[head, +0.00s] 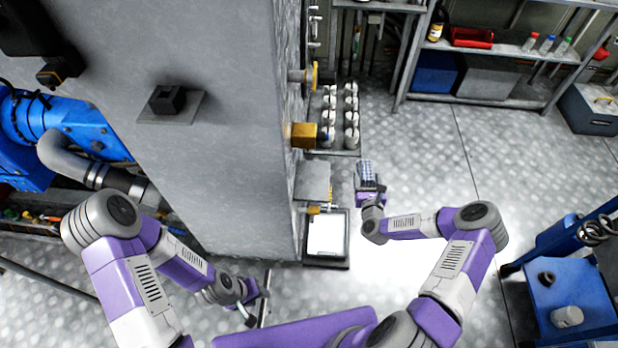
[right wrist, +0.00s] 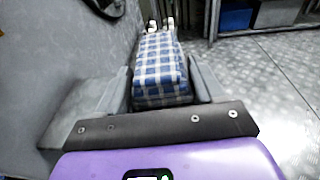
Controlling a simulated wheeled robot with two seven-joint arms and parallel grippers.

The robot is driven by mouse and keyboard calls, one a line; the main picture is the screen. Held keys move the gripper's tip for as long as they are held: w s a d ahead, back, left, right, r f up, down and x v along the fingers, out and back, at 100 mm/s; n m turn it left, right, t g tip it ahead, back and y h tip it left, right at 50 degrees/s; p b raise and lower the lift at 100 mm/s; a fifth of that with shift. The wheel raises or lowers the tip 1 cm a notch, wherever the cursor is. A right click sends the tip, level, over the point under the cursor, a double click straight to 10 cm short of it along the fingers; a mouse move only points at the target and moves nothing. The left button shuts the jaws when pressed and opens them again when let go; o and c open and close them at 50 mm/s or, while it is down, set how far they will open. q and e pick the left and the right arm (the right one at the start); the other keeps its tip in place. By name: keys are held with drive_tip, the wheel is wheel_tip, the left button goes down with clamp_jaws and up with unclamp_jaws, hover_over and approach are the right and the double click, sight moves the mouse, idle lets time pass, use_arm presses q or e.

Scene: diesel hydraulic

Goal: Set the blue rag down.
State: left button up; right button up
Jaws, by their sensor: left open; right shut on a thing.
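The blue rag is a blue and white checked cloth (right wrist: 162,72). It sits between the two fingers of my right gripper (right wrist: 165,85), which is shut on it. In the head view the rag (head: 366,172) shows small at the end of my right arm (head: 370,195), to the right of the grey cabinet and above the floor. My left gripper (head: 256,303) is open and empty, low in the head view beside the cabinet's base. Its fingers are small and partly hard to make out.
A large grey cabinet (head: 225,140) stands left of the rag. A white-topped tray (head: 327,235) and a rack of white canisters (head: 340,118) are near its right side. A shelf (head: 480,98) stands at the back, a blue cart (head: 575,290) at right. The floor between is clear.

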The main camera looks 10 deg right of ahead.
drive_tip(key=shift+w+f, duration=0.15)
drive_tip(key=shift+f, duration=0.3)
drive_tip(key=b, duration=0.3)
hover_over(310, 191)
drive_tip(key=shift+s+d, duration=0.2)
drive_tip(key=shift+d, duration=0.2)
drive_tip(key=shift+w+a+f+b, duration=0.1)
drive_tip(key=shift+a+f+b, duration=0.1)
drive_tip(key=shift+f, duration=0.2)
drive_tip(key=shift+a+f+b, duration=0.15)
drive_tip(key=shift+f+b, duration=0.05)
drive_tip(key=shift+f, duration=0.2)
wheel_tip(310, 191, down, 5)
drive_tip(key=shift+r+b, duration=0.15)
drive_tip(key=shift+b, duration=0.9)
drive_tip(key=shift+a+f+b, duration=0.15)
drive_tip(key=shift+f+b, duration=0.15)
drive_tip(key=shift+f, duration=0.05)
drive_tip(key=shift+r, duration=0.1)
